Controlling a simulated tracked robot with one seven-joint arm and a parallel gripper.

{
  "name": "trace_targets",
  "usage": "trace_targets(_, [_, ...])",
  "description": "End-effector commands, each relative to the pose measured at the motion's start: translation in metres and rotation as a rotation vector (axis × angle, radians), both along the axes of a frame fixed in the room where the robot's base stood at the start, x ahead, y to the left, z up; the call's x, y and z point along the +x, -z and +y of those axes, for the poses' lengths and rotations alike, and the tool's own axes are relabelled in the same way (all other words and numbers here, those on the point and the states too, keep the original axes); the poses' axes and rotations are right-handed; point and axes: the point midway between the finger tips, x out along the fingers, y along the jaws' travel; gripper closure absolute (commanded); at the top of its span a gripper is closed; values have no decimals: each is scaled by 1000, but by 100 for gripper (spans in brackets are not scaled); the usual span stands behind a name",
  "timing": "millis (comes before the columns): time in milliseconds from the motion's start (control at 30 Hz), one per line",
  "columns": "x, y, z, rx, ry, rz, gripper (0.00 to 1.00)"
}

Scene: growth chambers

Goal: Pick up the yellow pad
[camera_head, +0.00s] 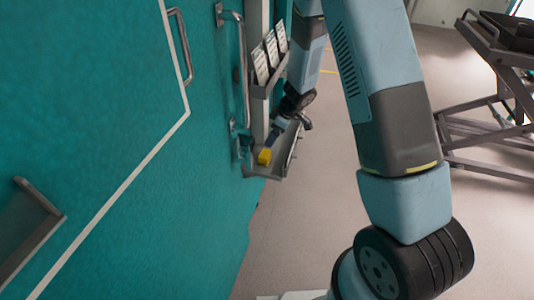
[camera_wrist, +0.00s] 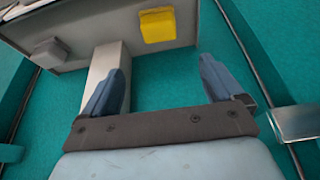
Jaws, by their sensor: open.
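The yellow pad (camera_wrist: 157,25) shows at the top of the wrist view, on a grey metal tray or shelf (camera_wrist: 100,55). It lies ahead of my gripper (camera_wrist: 160,80), whose two blue fingers are wide apart with nothing between them. The pad is apart from both fingers. In the head view the yellow pad (camera_head: 264,156) is small and sits at the left part of the grey tray (camera_head: 262,172) on the teal wall. My gripper (camera_head: 275,134) is just above it there, partly hidden by its own wrist.
White labelled cards (camera_head: 270,52) stand in a holder on the grey upright above the tray. Metal handles (camera_head: 181,45) project from the teal wall. A grey block (camera_wrist: 50,52) sits on the tray left of the pad. A wheeled cart (camera_head: 490,90) stands at right; floor between is clear.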

Motion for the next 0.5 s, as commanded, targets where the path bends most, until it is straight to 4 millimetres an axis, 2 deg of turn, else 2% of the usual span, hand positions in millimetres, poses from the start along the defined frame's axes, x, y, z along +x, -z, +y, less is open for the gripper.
trace_targets(167, [7, 23, -7, -1, 25, 3, 6])
trace_targets(500, [16, 68, 3, -1, 35, 1, 6])
